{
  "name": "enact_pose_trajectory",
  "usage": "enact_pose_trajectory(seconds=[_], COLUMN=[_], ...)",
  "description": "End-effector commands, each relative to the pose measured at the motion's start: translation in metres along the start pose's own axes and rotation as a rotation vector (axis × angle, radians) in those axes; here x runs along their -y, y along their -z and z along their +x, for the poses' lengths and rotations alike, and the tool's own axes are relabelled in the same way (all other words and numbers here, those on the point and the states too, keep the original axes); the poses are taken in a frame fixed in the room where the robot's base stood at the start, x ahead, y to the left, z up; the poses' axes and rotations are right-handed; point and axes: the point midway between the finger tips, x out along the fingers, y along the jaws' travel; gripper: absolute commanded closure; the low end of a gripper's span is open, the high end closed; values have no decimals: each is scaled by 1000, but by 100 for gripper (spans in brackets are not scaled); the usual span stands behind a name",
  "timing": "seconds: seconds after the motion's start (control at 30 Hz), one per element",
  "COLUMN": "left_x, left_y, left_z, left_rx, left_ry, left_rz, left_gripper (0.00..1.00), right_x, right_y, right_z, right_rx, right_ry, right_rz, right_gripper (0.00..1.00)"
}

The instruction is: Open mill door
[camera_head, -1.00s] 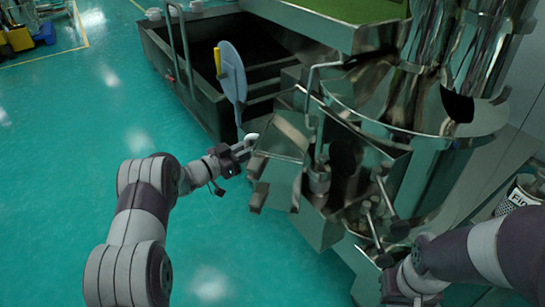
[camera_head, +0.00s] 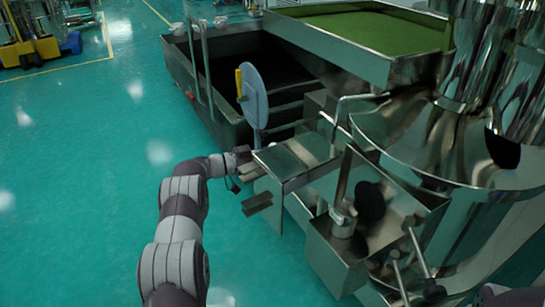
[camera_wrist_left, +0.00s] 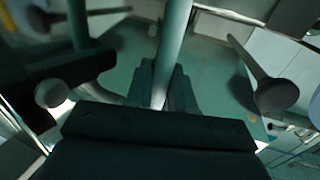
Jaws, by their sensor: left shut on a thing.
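The mill is the shiny steel machine (camera_head: 440,145) on the right in the head view. A flat metal panel (camera_head: 283,163) juts out from its left side; I cannot tell for sure that this is the door. My left gripper (camera_head: 250,160) is at the panel's left edge, and its fingertips are partly hidden there. In the left wrist view the left gripper (camera_wrist_left: 160,88) is shut on a pale round bar (camera_wrist_left: 174,40) that runs up between the fingers. My right gripper is out of view; only a dark bit of that arm shows at the bottom right.
Rods with knobs (camera_head: 415,245) stick out of the mill's lower front. A round grey disc with a yellow handle (camera_head: 254,95) stands just behind my left gripper, by a dark open trough (camera_head: 200,85). The green floor (camera_head: 80,200) on the left is clear.

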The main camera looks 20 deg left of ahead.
Motion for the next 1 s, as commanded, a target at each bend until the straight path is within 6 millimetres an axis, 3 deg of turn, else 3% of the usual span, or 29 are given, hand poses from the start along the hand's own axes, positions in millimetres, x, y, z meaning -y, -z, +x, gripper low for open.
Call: enact_pose_trajectory(seconds=[0.43,0.47,0.5,0.8,0.87,1.0], left_x=[0,0,0,0,1,1], left_y=[1,1,1,1,2,4], left_z=[0,0,0,-3,-10,-44], left_rx=[-1,-1,-1,0,0,-1], left_ry=[1,1,1,2,4,6], left_rz=[1,1,1,0,0,0], left_gripper=[100,68,61,61,61,61], right_x=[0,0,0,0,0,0], right_y=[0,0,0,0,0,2], right_z=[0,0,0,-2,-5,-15], right_rx=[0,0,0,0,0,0], right_ry=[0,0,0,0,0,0], right_rz=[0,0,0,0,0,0], right_gripper=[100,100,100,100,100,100])
